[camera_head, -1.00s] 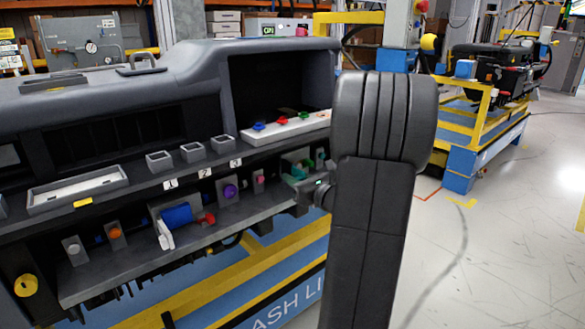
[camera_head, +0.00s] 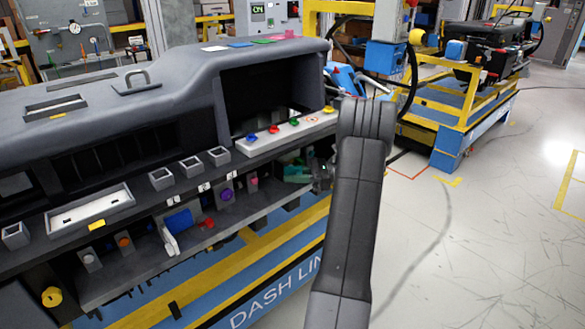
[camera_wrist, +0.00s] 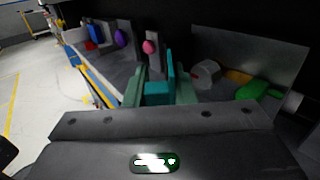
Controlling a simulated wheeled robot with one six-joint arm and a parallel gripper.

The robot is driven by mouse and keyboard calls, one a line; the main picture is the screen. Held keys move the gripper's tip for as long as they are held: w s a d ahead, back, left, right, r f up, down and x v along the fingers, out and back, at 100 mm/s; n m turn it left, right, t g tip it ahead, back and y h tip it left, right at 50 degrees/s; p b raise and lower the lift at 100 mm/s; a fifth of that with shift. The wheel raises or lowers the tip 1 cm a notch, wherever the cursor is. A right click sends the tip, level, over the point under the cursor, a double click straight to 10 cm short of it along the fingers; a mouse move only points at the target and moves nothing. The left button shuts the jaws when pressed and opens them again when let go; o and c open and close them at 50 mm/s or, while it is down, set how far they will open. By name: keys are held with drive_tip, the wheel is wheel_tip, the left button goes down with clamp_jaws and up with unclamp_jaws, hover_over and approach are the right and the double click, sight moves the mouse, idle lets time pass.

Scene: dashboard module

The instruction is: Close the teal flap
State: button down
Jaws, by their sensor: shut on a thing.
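The teal flap (camera_wrist: 157,92) shows in the wrist view between the two fingers of my gripper (camera_wrist: 160,84), with a taller teal part (camera_wrist: 170,68) beside it. My gripper is shut on the teal flap. In the head view, the teal flap (camera_head: 297,173) is small, at the right end of the lower shelf. My gripper (camera_head: 318,174) is beside it there, partly hidden by my arm. The exact angle of the flap is hard to tell.
The lower shelf also holds a purple knob (camera_head: 227,194), a pink knob (camera_head: 253,182) and a blue part with a white lever (camera_head: 169,241). In the wrist view, a grey knob (camera_wrist: 206,73) and a green piece (camera_wrist: 252,91) are to the right. The dash overhangs the shelf.

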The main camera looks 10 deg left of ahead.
drive_tip(key=shift+w+f+n+g+h+p, duration=0.1)
drive_tip(key=shift+n+g+h+p, duration=0.3)
drive_tip(key=shift+n+g+p, duration=0.6)
drive_tip(key=shift+g, duration=0.5)
drive_tip(key=c, duration=1.3)
unclamp_jaws()
drive_tip(key=shift+t+b, duration=0.3)
drive_tip(key=shift+b, duration=0.1)
